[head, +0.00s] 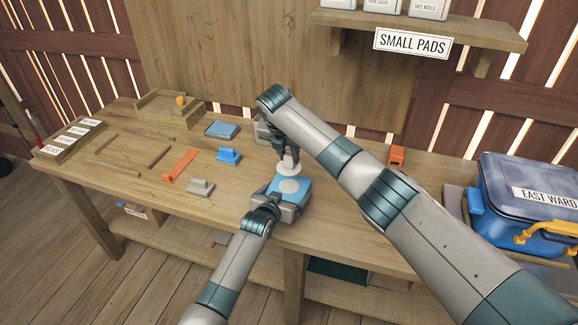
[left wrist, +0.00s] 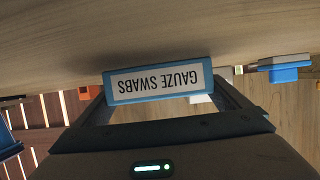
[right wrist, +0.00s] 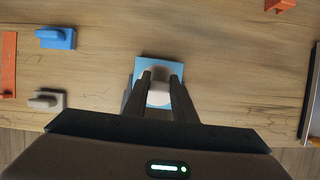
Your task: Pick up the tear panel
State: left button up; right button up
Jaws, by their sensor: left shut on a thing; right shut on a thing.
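A blue box labelled GAUZE SWABS (left wrist: 160,83) sits near the front edge of the bench; in the head view its blue top (head: 272,187) shows a pale oval patch (head: 289,186). My left gripper (head: 268,209) is shut on the box from the front, with its fingers on either side. The tear panel looks to be the pale round piece (head: 289,168) under my right gripper (head: 286,152). My right gripper is shut on it and holds it just above the box top. The piece (right wrist: 158,93) also shows between the fingers in the right wrist view.
A blue handled piece (head: 228,156), a grey one (head: 200,188) and a long orange one (head: 180,165) lie left of the box. A flat blue box (head: 222,130) lies behind. An orange block (head: 397,155) and the EAST WARD bin (head: 520,220) are at right.

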pick_arm(q)
jog(key=shift+f, duration=0.1)
pick_arm(e)
jog(key=shift+r, duration=1.05)
pick_arm(q)
jog(key=o, duration=0.9)
jog(key=shift+o, duration=0.2)
jog(key=shift+s, duration=0.1)
jog(key=shift+v, duration=6)
jog(key=shift+a, duration=0.1)
pick_arm(e)
jog(key=shift+f, duration=0.1)
